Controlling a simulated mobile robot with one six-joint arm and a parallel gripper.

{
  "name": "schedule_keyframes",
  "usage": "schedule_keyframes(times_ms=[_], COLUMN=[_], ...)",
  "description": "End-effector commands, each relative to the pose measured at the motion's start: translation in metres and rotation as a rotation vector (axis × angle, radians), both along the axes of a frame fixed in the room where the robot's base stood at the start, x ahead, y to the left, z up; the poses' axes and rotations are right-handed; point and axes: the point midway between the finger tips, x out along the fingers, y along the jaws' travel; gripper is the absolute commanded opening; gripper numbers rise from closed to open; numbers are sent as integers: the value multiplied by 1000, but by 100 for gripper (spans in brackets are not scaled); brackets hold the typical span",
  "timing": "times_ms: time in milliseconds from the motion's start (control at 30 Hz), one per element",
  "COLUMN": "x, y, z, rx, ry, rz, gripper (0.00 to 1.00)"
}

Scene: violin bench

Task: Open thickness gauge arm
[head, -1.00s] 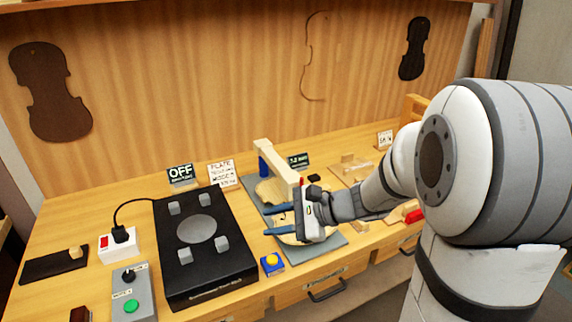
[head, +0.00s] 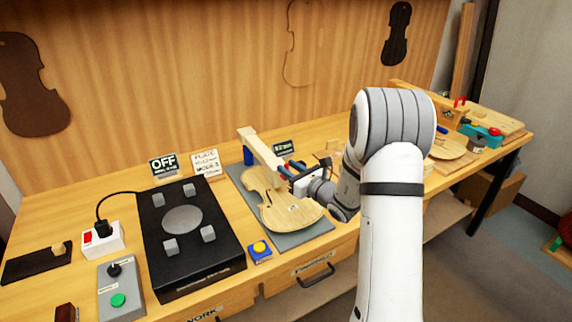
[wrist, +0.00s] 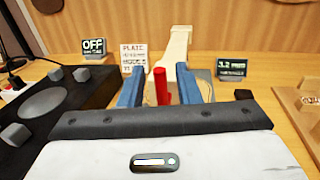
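The thickness gauge has a pale wooden arm (head: 262,148) on a blue post (head: 248,156); the arm reaches out over a violin plate (head: 268,196) on a grey base (head: 300,238). In the wrist view the arm (wrist: 178,45) runs away from me, with an upright red handle (wrist: 161,86) at its near end. My gripper (head: 290,168) is at the arm's near end. In the wrist view my gripper (wrist: 160,86) is open, its blue fingers on either side of the red handle with gaps visible. The plate is mostly hidden there.
A black box with a round disc (head: 183,219) stands left of the gauge. A blue box with a yellow button (head: 260,252) sits at the front. A small display (wrist: 231,66) reads about 3.2 mm. Signs (head: 205,163) stand behind. Another violin plate (head: 448,146) lies at right.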

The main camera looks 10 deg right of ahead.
Motion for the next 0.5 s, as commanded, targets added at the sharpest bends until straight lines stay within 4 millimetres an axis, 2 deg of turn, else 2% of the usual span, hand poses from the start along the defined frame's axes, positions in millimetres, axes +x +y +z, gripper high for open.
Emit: schedule_keyframes(times_ms=[200,433,500], x=[14,15,15], y=[8,8,8], z=[1,0,0], rx=[0,0,0], ry=[-1,-1,-1], rz=[0,0,0], gripper=[30,30,26])
